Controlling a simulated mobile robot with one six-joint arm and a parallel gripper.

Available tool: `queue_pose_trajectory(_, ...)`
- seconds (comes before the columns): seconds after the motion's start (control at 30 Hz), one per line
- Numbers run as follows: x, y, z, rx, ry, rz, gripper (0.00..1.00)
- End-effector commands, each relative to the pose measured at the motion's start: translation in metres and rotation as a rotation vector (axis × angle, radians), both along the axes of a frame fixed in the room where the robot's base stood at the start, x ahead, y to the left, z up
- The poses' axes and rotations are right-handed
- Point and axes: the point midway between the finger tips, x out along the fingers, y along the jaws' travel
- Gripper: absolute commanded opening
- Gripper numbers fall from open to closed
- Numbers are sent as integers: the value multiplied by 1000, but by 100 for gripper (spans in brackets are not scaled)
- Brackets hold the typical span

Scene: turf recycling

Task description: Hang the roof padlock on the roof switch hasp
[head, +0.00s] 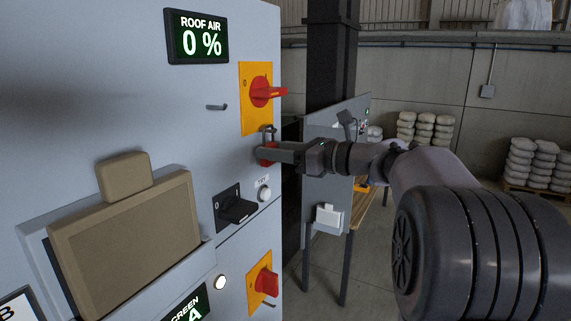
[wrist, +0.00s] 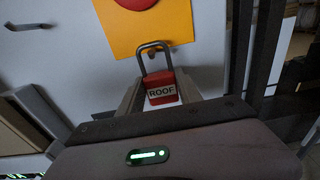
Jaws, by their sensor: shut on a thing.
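The red roof padlock (head: 267,158), labelled ROOF in the wrist view (wrist: 161,87), is held upright between the fingers of my gripper (head: 265,151). The gripper (wrist: 158,91) is shut on the padlock's body. Its grey shackle points up and overlaps the lower edge of the yellow roof switch plate (wrist: 118,30). In the head view, the roof switch (head: 265,92) has a red handle pointing right on its yellow plate, just above the padlock.
A small peg (head: 217,107) sticks out of the cabinet left of the switch. A black handle (head: 236,205) and a round white button (head: 264,194) sit below the padlock. A tan panel (head: 125,235) juts out at lower left. The ROOF AIR display (head: 197,37) reads 0 %.

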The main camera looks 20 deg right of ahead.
Motion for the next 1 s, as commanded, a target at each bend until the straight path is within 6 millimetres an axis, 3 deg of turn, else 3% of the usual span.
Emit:
queue_pose_trajectory(0.3,0,0,-3,0,0,0,0)
queue_pose_trajectory(0.33,0,0,-3,0,0,0,45)
queue_pose_trajectory(0.43,0,0,-3,0,0,0,65)
queue_pose_trajectory(0.77,-1,-1,-3,0,0,-1,67)
queue_pose_trajectory(0.87,-11,-9,-4,-2,-1,-2,67)
queue_pose_trajectory(1.0,-44,-34,-4,-2,-3,-6,67)
